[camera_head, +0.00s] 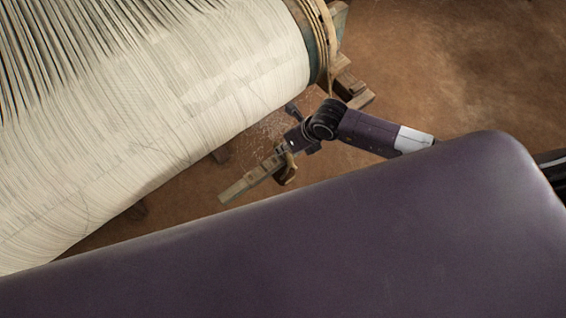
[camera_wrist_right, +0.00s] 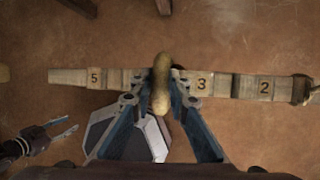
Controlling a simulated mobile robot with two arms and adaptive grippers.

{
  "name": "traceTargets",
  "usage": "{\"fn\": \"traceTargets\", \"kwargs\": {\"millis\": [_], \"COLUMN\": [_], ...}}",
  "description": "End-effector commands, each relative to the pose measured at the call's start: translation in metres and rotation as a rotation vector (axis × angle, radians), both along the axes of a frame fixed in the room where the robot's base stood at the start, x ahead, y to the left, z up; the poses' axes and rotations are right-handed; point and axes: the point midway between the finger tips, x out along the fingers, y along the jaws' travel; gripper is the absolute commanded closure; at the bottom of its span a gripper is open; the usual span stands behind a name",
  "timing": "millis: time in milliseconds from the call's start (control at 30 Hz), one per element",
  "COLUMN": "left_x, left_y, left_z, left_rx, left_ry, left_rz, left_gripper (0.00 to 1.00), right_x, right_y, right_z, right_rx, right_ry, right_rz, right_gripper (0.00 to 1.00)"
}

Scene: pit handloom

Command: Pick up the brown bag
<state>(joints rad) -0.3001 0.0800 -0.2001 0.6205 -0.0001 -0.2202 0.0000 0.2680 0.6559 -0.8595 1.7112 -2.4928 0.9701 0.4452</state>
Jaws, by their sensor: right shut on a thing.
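The brown bag (camera_wrist_right: 161,82) shows in the right wrist view as a narrow, lumpy tan-brown shape, pinched in the middle, between the fingers of my right gripper (camera_wrist_right: 160,100). My right gripper is shut on it. In the head view my right gripper (camera_head: 288,150) reaches in from the right, and the bag (camera_head: 287,174) is at its tip, over the numbered wooden strip. I cannot tell whether the bag touches the strip. My left gripper (camera_wrist_right: 66,131) shows at the lower left of the right wrist view, open and empty; it is out of the head view.
A pale wooden strip (camera_wrist_right: 232,85) with number tags runs across behind the bag. A brown band (camera_wrist_right: 302,90) is around its right end. The loom's cream warp roll (camera_head: 215,85) fills the upper left. Brown earthen floor (camera_head: 470,60) lies open at the upper right.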

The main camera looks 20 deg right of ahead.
Motion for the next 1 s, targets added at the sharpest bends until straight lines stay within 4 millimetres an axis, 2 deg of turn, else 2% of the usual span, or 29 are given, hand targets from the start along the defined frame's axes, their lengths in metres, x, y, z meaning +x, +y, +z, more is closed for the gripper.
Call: {"fn": "traceTargets", "kwargs": {"millis": [267,700,1000], "left_x": [0.0,0.0,0.0], "left_y": [0.0,0.0,0.0], "left_z": [-0.002,-0.008,-0.013], "left_rx": [0.0,0.0,0.0], "left_ry": [0.0,0.0,0.001], "left_rz": [-0.001,-0.001,0.0], "left_gripper": [0.6,0.6,0.6], "right_x": [0.002,0.001,-0.019], "right_y": [0.0,0.0,-0.021], "right_z": [0.008,0.037,0.035], "right_rx": [0.001,0.001,-0.001], "right_ry": [-0.004,-0.004,-0.002], "right_rz": [0.0,0.0,0.0], "right_gripper": [1.0,1.0,1.0]}}
